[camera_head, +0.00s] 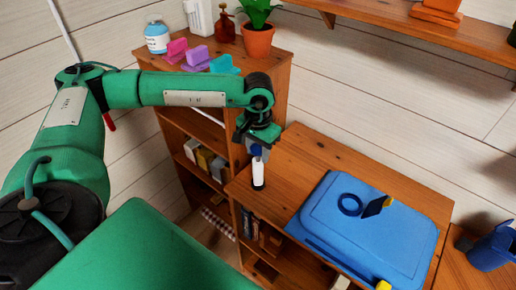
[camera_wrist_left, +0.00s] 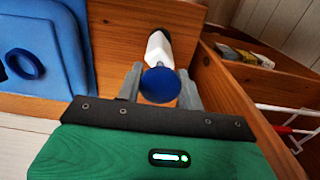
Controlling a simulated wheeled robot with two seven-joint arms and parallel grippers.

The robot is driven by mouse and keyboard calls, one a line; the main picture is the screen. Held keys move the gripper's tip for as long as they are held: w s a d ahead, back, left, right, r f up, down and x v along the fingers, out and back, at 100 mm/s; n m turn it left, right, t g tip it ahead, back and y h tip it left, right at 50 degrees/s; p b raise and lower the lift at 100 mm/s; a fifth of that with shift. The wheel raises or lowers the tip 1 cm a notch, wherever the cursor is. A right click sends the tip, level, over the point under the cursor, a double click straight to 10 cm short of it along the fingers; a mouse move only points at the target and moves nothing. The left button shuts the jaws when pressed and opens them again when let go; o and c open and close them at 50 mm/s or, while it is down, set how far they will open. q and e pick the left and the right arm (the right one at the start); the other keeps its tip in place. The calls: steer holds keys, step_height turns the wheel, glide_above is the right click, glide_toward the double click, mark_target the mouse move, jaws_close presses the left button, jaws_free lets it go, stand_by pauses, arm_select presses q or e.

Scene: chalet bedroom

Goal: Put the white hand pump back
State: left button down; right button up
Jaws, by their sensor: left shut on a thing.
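The white hand pump (camera_head: 258,172) has a white body, a dark lower end and a blue round top. It hangs roughly upright below my left gripper (camera_head: 259,148), over the left end of the low wooden cabinet top (camera_head: 310,160), beside the tall shelf. In the left wrist view the left gripper (camera_wrist_left: 161,82) is shut on the pump, its fingers on both sides of the blue top, with the white body (camera_wrist_left: 158,48) beyond. I cannot tell whether the pump's lower end touches the wood. My right gripper is not in view.
A blue case (camera_head: 325,210) with a blue ring (camera_head: 350,204) lies right of the pump. The tall wooden shelf (camera_head: 275,92) stands close behind, with a potted plant (camera_head: 258,40) and bottles on top. A blue jug (camera_head: 492,248) stands at far right. Bare wood lies behind the case.

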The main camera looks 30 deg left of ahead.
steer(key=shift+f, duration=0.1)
arm_select(q)
steer(key=shift+f, duration=0.15)
steer(key=c, duration=0.9)
jaws_free()
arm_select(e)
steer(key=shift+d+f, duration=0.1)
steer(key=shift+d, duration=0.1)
arm_select(q)
steer(key=shift+r, duration=0.2)
step_height(320, 180, up, 11)
steer(key=b, duration=0.4)
steer(key=shift+r, duration=0.55)
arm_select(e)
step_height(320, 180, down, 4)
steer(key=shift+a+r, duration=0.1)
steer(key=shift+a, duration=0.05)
